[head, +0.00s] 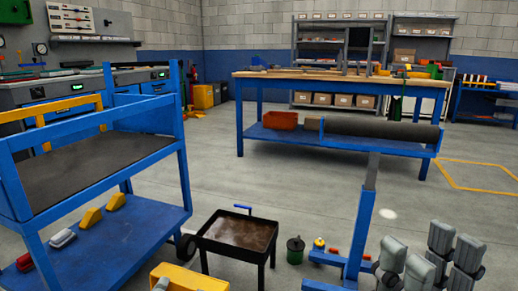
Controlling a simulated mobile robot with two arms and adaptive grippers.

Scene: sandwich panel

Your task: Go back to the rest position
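My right gripper (429,248) is at the bottom right of the head view, with grey finger pads and dark joints. Its pads stand in two groups with a gap between them, and I see nothing held in the gap. The gripper's base is cut off by the bottom edge. My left gripper does not show clearly anywhere in the view. A dark flat panel (85,165) lies on the upper deck of the blue cart (172,218) at the left.
A black tray stand (205,246) and a yellow box (205,283) stand in front. A blue post (361,232) rises left of the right gripper.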

